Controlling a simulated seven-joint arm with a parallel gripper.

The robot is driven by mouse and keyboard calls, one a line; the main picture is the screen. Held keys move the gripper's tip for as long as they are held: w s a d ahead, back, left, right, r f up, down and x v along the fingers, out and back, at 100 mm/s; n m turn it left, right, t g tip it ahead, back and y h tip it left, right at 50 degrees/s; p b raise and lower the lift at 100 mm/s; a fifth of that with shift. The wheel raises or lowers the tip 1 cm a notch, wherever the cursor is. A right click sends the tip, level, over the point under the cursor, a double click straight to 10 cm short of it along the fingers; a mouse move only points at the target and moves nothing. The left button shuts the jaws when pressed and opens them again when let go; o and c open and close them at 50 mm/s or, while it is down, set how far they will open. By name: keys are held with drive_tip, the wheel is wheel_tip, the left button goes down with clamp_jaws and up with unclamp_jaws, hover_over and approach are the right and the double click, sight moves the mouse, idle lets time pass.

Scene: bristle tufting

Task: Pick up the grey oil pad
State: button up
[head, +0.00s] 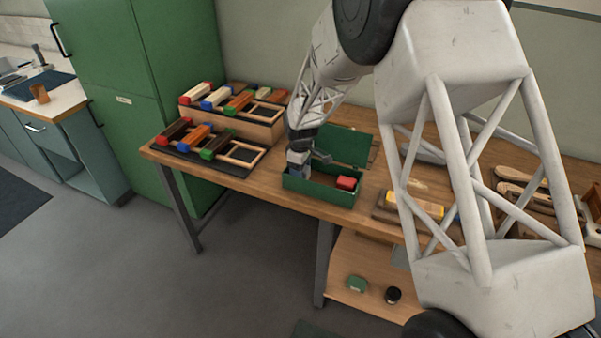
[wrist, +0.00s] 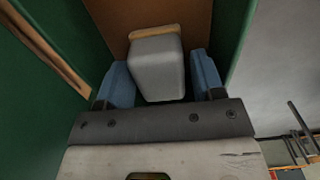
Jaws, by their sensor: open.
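The grey oil pad (wrist: 158,68) is a rounded grey block with a tan strip along its far edge. It sits in the green box (head: 322,191), over the box's brown floor. My gripper (wrist: 160,70) is open, with one blue finger on each side of the pad. Small gaps seem to show between the fingers and the pad; I cannot tell whether either touches. In the head view my gripper (head: 299,172) reaches down into the left end of the box, and the pad cannot be made out there.
A red block (head: 346,183) lies at the box's right end. The box's green lid (head: 343,145) stands open behind. Racks of coloured blocks (head: 212,140) stand left on the wooden bench (head: 270,186). A yellow-topped block (head: 428,208) and brushes (head: 515,176) lie to the right.

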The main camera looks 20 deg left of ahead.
drive_tip(key=shift+c, duration=0.4)
drive_tip(key=c, duration=0.7)
drive_tip(key=shift+r, duration=5)
drive_tip(key=o, duration=0.3)
drive_tip(key=shift+c, duration=0.6)
